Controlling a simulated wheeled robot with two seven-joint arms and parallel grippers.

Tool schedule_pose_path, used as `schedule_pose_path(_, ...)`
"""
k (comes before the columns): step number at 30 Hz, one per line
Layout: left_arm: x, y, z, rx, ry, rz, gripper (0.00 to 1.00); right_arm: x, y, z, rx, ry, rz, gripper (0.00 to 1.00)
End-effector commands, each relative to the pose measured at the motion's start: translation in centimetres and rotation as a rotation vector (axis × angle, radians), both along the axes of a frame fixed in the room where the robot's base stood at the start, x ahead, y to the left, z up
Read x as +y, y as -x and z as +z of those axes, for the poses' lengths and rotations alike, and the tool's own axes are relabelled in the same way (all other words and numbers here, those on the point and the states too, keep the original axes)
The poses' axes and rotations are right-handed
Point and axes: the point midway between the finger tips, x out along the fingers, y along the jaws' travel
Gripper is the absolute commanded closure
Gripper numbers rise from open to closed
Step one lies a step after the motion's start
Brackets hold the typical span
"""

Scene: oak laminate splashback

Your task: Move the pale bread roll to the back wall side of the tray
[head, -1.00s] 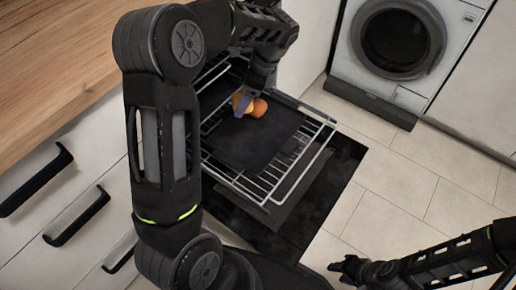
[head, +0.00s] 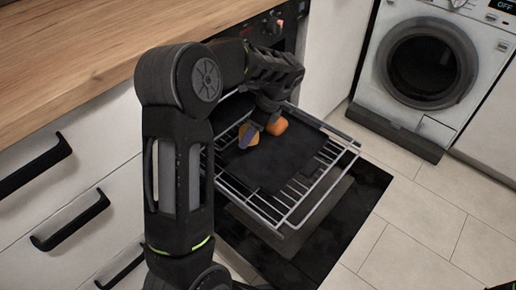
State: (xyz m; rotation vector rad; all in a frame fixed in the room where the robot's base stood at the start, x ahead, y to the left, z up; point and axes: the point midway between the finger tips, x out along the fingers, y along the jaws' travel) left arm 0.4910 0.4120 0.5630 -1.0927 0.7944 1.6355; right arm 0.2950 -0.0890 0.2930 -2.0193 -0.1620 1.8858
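The dark flat tray (head: 285,165) lies on a wire oven rack pulled out of the oven. A tan-yellow piece (head: 254,146), the paler of two, looks like the pale bread roll. It is at the tray's left, partly hidden by my gripper. An orange-brown piece (head: 278,126) is just right of it, near the tray's back. My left gripper (head: 262,126) reaches down over the tray, its bluish fingertips close against both pieces. I cannot tell whether it grips the paler one.
The wire rack (head: 322,185) sticks out around the tray over the open oven door. A wooden counter (head: 80,60) and handled drawers (head: 70,215) are at left. A washing machine (head: 425,75) stands at back right. Tiled floor (head: 425,220) is clear at right.

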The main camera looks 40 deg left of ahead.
Motion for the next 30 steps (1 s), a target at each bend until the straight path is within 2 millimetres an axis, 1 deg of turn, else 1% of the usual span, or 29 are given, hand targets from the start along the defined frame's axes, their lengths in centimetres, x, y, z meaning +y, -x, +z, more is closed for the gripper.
schedule_pose_path(1, 0.0, 0.0, -1.1, 0.001, 0.000, 0.000, 0.75, -0.1, -0.1, -0.6, -0.002, 0.001, -0.003, 0.64)
schedule_pose_path(3, 0.0, 0.0, -1.6, 0.001, -0.001, 0.000, 0.75, -0.2, -0.2, -0.7, -0.002, 0.002, -0.004, 0.64)
schedule_pose_path(11, 0.0, 0.0, -1.6, 0.000, 0.000, 0.000, 0.75, -0.2, -0.2, -0.6, -0.003, 0.003, -0.005, 0.64)
schedule_pose_path(14, 0.0, 0.0, -2.0, 0.001, 0.000, 0.000, 0.75, -0.2, -0.2, -0.8, -0.004, 0.003, -0.005, 0.64)
schedule_pose_path(17, 0.0, 0.0, -3.4, 0.002, 0.001, 0.000, 0.75, -0.2, -0.3, -1.5, -0.006, 0.004, -0.007, 0.64)
schedule_pose_path(21, 0.0, 0.0, -5.8, 0.002, 0.001, 0.000, 0.75, -0.3, -0.5, -2.5, -0.011, 0.006, -0.010, 0.64)
schedule_pose_path(23, 0.0, 0.0, -6.4, 0.001, 0.000, -0.001, 0.75, -0.3, -0.5, -2.8, -0.011, 0.006, -0.010, 0.64)
schedule_pose_path(25, 0.0, 0.0, -6.6, 0.000, 0.000, 0.000, 0.75, -0.2, -0.6, -2.8, -0.013, 0.006, -0.012, 0.64)
schedule_pose_path(30, 0.0, 0.0, -6.6, 0.000, 0.000, 0.000, 0.75, -0.2, -0.6, -2.7, -0.013, 0.006, -0.011, 0.64)
